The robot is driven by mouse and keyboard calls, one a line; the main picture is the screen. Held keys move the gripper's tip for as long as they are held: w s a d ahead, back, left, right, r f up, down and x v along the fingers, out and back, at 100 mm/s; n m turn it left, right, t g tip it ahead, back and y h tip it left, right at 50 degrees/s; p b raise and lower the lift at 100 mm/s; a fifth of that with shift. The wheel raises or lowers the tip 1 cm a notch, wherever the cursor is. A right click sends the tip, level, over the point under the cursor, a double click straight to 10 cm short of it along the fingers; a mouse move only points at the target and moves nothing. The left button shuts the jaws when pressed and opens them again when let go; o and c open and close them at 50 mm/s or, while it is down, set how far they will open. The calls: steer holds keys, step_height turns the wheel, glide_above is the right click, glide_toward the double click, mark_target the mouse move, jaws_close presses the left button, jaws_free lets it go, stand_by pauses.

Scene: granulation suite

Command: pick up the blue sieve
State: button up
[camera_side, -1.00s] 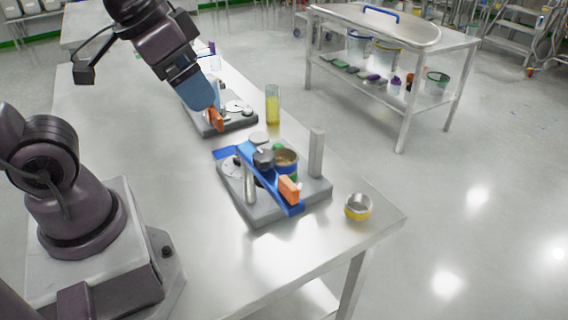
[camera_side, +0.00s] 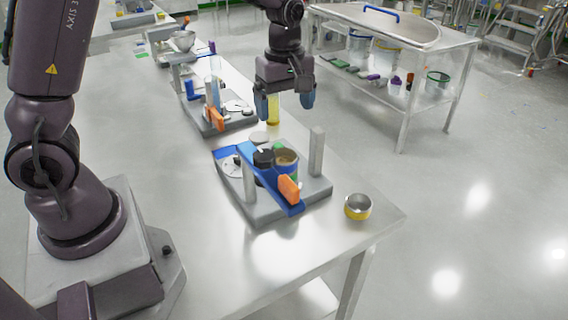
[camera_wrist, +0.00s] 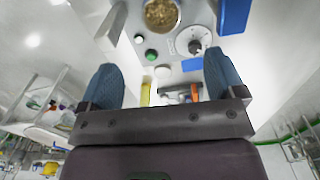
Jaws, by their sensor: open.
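My gripper (camera_side: 284,104) points down over the far side of the table, its two blue fingers apart and nothing held between them. In the wrist view my gripper (camera_wrist: 163,78) also shows open. I cannot make out for certain which thing is the blue sieve. A round metal cup of brown granules (camera_side: 286,159) sits on the nearer grey stand, in front of and below my gripper; it also shows at the top of the wrist view (camera_wrist: 161,14). A steel sieve-like ring with a yellow band (camera_side: 358,208) stands alone near the table's front right corner.
The nearer grey stand (camera_side: 262,213) carries a blue bar with an orange handle (camera_side: 289,190) and upright posts. A yellow-filled cylinder (camera_side: 273,110) stands behind my fingers. A second stand (camera_side: 207,126) lies further left. The table's left middle is clear.

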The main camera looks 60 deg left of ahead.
glide_above(283, 156)
steer(key=s+d, duration=0.1)
steer(key=d, duration=0.1)
steer(key=f, duration=0.7)
steer(key=shift+s+d+f, duration=0.1)
steer(key=shift+d+f, duration=0.1)
steer(key=shift+a+f, duration=0.2)
steer(key=shift+f, duration=2.55)
steer(key=c, duration=1.1)
